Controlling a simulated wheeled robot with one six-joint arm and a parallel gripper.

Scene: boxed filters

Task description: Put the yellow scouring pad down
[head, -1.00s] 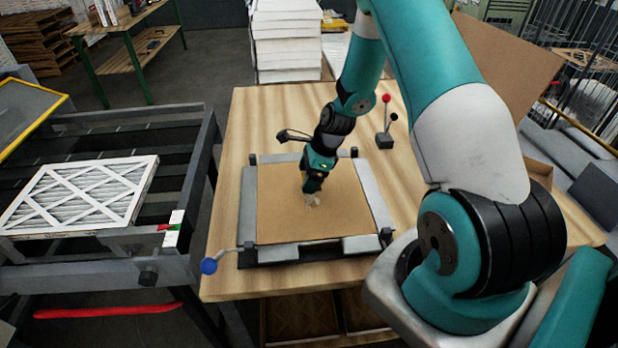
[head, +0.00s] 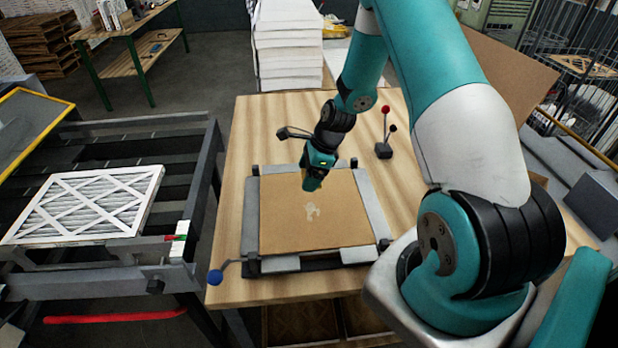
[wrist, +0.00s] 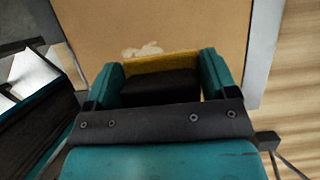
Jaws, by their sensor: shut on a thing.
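My gripper (head: 312,184) is above the far part of a brown cardboard panel (head: 335,222), which lies in a clamping frame on the wooden table. In the wrist view, the yellow scouring pad (wrist: 160,63) sits between the two teal fingers of my gripper (wrist: 162,72), which are shut on it. Only a strip of the pad shows; the rest is hidden by the gripper. A pale, torn-looking patch (head: 312,211) marks the panel just in front of the gripper, and it also shows in the wrist view (wrist: 143,51). The head view hides the pad.
The frame has grey bars (head: 370,205) around the panel and a blue-knobbed lever (head: 215,277) at its near left. A red-knobbed lever (head: 385,125) stands at the back right. A pleated filter (head: 85,205) lies on the conveyor at left. Bare table (head: 275,125) is behind the frame.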

